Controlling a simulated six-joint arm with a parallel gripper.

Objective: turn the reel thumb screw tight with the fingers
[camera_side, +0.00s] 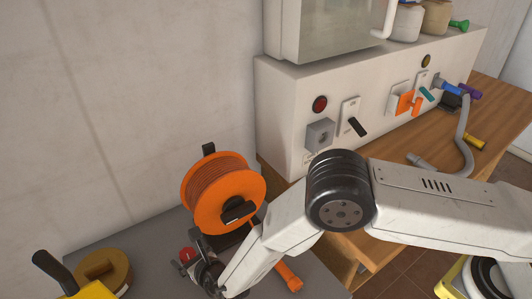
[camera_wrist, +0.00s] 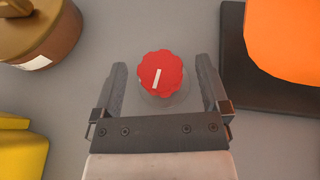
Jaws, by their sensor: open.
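The red thumb screw (camera_wrist: 160,73) has a scalloped knob with a white line, tilted slightly from vertical, and sits on a pale round base. In the wrist view it lies between the two dark fingers of my open gripper (camera_wrist: 162,80), with a gap on both sides. In the side view the red knob (camera_side: 187,254) shows partly, beside my gripper (camera_side: 192,268) low in the picture. The orange cable reel (camera_side: 222,197) stands upright just behind it. Its edge fills the top right of the wrist view (camera_wrist: 285,40).
A brown round tin (camera_wrist: 40,25) and a yellow object (camera_wrist: 20,150) lie to the left on the grey bench. The reel's dark base plate (camera_wrist: 240,75) is close on the right. A white control panel (camera_side: 330,110) and wooden bench (camera_side: 440,140) stand behind my arm.

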